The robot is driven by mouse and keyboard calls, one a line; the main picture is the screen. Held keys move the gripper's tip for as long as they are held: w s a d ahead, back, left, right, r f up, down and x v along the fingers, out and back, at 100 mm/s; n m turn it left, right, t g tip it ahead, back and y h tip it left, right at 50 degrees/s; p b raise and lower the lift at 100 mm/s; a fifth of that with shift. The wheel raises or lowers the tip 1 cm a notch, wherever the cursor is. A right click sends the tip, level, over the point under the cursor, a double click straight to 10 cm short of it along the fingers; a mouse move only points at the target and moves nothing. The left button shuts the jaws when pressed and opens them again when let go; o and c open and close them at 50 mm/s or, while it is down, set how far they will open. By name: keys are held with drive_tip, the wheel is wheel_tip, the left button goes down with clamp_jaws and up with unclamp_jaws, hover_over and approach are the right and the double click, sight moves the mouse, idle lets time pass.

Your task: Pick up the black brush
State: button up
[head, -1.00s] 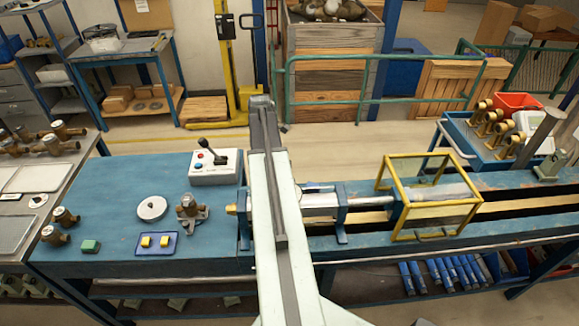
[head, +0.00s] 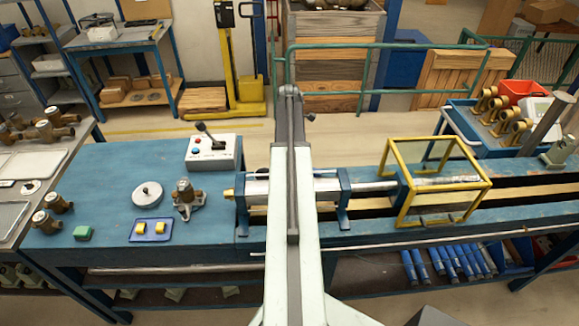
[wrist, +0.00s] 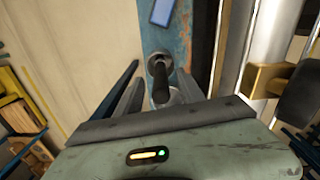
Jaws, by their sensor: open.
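I cannot make out a black brush with certainty in either view. In the wrist view a dark, rod-like thing (wrist: 160,88) with a round grey end stands over a narrow blue surface (wrist: 180,42). It shows between the fingers of my gripper (wrist: 158,84), and I cannot tell whether it is the brush. My gripper is open, and no contact with that thing can be seen. In the head view my pale arm reaches forward across the blue bench (head: 110,190) and hides part of it. My gripper cannot be made out there.
On the bench stand a control box (head: 213,151) with a black lever, a brass meter (head: 186,197), a round white disc (head: 147,195) and a blue tray (head: 142,238). A yellow frame guard (head: 440,180) stands right of my arm.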

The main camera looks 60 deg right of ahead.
wheel_tip(320, 180, down, 2)
drive_tip(key=shift+f+b, duration=0.1)
drive_tip(key=shift+b, duration=0.25)
drive_tip(key=shift+r, duration=0.2)
clamp_jaws()
drive_tip(key=shift+r, duration=0.1)
wheel_tip(320, 180, up, 18)
drive_tip(key=p, duration=1.8)
